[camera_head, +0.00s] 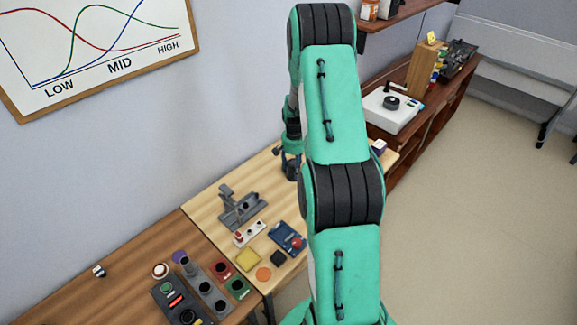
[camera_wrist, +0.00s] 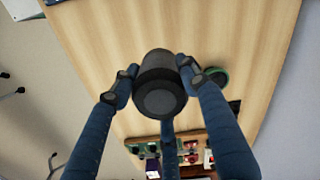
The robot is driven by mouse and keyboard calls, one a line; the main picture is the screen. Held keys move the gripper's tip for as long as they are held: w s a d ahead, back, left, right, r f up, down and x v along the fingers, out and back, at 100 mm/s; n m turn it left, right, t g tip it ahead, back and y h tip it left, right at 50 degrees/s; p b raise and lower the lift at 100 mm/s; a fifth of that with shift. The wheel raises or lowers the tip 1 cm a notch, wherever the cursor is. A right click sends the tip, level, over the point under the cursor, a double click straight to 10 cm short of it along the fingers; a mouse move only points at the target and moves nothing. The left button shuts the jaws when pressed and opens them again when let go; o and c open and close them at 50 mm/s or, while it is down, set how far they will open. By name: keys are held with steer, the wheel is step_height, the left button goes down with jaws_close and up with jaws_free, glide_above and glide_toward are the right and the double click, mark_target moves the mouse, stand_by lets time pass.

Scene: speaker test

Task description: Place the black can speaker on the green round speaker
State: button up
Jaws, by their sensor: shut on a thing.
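The black can speaker (camera_wrist: 160,88) is a dark cylinder with a grey end, seen in the wrist view. My gripper (camera_wrist: 157,74) is shut on it, with blue fingers on its left and right sides and a third finger below it in the picture. A green round thing (camera_wrist: 219,76), which looks like the green round speaker, lies on the light wood table just right of the can, partly hidden by the right finger. How high the can is above the table I cannot tell. In the head view my arm hides the can and the green speaker.
The light wood table (camera_head: 205,209) holds a grey stand (camera_head: 240,207), a blue device with a red ball (camera_head: 288,238) and coloured pads. A darker table (camera_head: 130,262) with control boxes adjoins it. A white turntable (camera_head: 390,111) stands on the shelf behind.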

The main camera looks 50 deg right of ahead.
steer(key=shift+f, duration=1.25)
steer(key=shift+w, duration=0.1)
steer(key=w+d, duration=0.3)
steer(key=w, duration=0.1)
steer(key=w+d+f, duration=0.1)
steer(key=w+d, duration=0.2)
steer(key=w, duration=0.1)
steer(key=w+d, duration=0.4)
steer(key=shift+w+f+p, duration=0.2)
steer(key=shift+f+p, duration=0.05)
steer(key=shift+p, duration=0.1)
steer(key=shift+f, duration=1.75)
steer(key=shift+f, duration=0.1)
steer(key=o, duration=1.4)
